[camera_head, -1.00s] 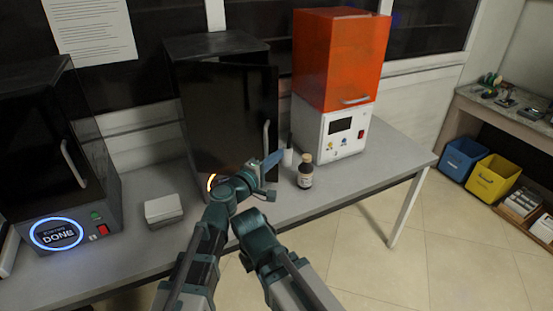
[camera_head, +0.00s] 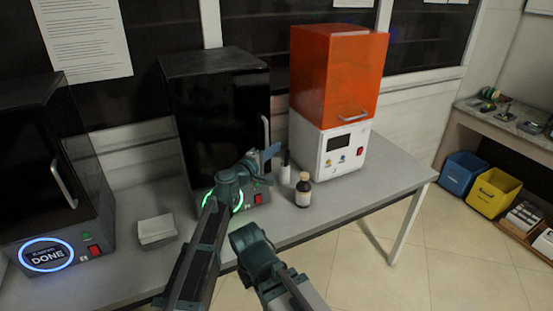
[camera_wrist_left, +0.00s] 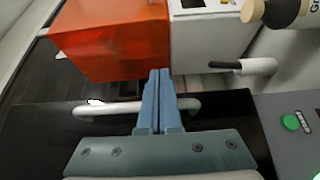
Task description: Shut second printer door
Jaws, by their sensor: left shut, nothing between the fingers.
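The second printer is the black box-shaped one (camera_head: 205,115) in the middle of the table. Its dark door (camera_head: 240,115) looks flush with the body, and its ring light (camera_head: 238,200) is green, partly behind my arm. The door's pale upright handle (camera_head: 265,135) also shows in the left wrist view (camera_wrist_left: 105,109). My left gripper (camera_head: 272,152) is in front of the door, near the handle's lower part. Its blue fingers (camera_wrist_left: 160,98) are pressed together, empty, and overlap the handle in the wrist view; I cannot tell whether they touch it.
A black printer (camera_head: 40,165) with a lit "DONE" ring stands left. A small pale box (camera_head: 156,229) lies between the printers. An orange-topped white printer (camera_head: 338,75), a brown bottle (camera_head: 303,190) and a small white container (camera_head: 285,173) stand right. The table's right end (camera_head: 400,175) is clear.

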